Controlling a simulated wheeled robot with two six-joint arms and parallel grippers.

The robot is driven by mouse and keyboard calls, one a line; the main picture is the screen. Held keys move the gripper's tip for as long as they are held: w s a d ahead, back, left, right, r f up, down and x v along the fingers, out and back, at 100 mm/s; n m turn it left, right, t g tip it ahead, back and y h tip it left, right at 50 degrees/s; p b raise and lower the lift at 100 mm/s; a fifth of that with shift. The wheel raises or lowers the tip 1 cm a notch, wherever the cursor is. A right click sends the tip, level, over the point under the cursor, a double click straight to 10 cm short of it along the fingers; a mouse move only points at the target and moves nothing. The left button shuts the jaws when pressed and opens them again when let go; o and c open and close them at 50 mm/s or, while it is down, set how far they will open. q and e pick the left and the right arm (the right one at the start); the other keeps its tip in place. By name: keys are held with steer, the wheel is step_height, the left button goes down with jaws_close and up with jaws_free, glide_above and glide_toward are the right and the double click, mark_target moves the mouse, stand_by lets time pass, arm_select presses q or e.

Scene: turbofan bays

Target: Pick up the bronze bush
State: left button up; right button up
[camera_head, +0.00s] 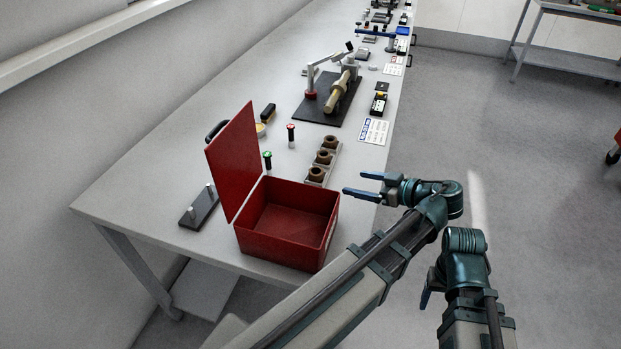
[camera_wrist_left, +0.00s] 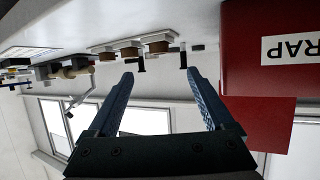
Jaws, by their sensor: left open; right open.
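Three brown bronze bushes stand in a row on a pale rack (camera_head: 333,163) on the bench: the far bush (camera_head: 330,142), the middle bush (camera_head: 323,157) and the near bush (camera_head: 316,174). In the left wrist view, which looks upside down, the row shows beyond my fingers, with one bush (camera_wrist_left: 158,47) nearest. My left gripper (camera_head: 362,184) is open and empty, to the right of the near bush and apart from it. It also shows in the left wrist view (camera_wrist_left: 165,97). My right gripper (camera_head: 428,288) is low at the right, off the bench, partly hidden by its arm.
A red box (camera_head: 287,248) with its lid raised stands left of my left gripper; its label reads "RAP" in the wrist view (camera_wrist_left: 291,49). A black fixture plate (camera_head: 327,103) lies farther back.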

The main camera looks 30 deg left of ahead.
arm_select(q)
steer(key=b, duration=0.3)
glide_toward(313, 171)
steer(key=shift+b+x, duration=0.7)
steer(key=shift+x, duration=2.55)
steer(key=shift+c, duration=0.3)
jaws_close()
